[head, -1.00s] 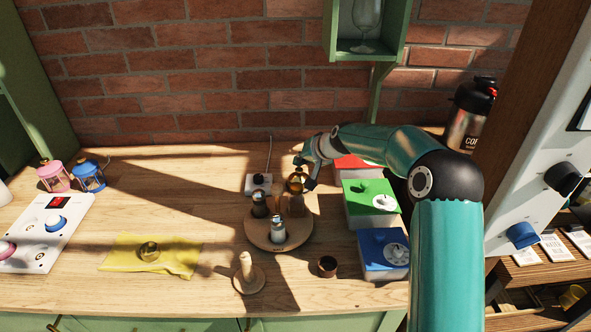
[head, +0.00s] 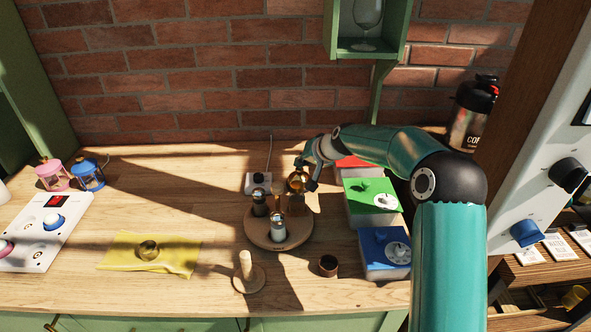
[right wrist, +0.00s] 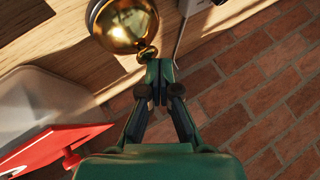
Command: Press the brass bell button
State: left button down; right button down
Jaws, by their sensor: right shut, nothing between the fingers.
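The brass bell (head: 297,182) stands at the back of the table, behind the round wooden tray (head: 252,236). In the right wrist view its shiny dome (right wrist: 122,22) is at the top, with a small brass knob at its lower edge. My right gripper (head: 311,187) is just right of the bell in the head view. In the right wrist view its fingertips (right wrist: 159,72) are together and empty, close beside the knob. I cannot tell whether they touch it. My left gripper is not in view.
Shakers stand on the round tray. A white box with a black knob (head: 259,182) sits left of the bell. Red, green (head: 372,195) and blue (head: 385,250) lidded boxes stand to the right. A yellow cloth (head: 120,255) lies at left. The brick wall is behind.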

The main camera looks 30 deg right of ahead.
jog(key=shift+f, duration=0.15)
dwell(0.4)
jog(key=shift+r, duration=0.6)
jog(key=shift+p, duration=0.3)
notch_tip(320, 180, up, 6)
jog(key=p, duration=0.4)
jog(key=shift+p, duration=0.4)
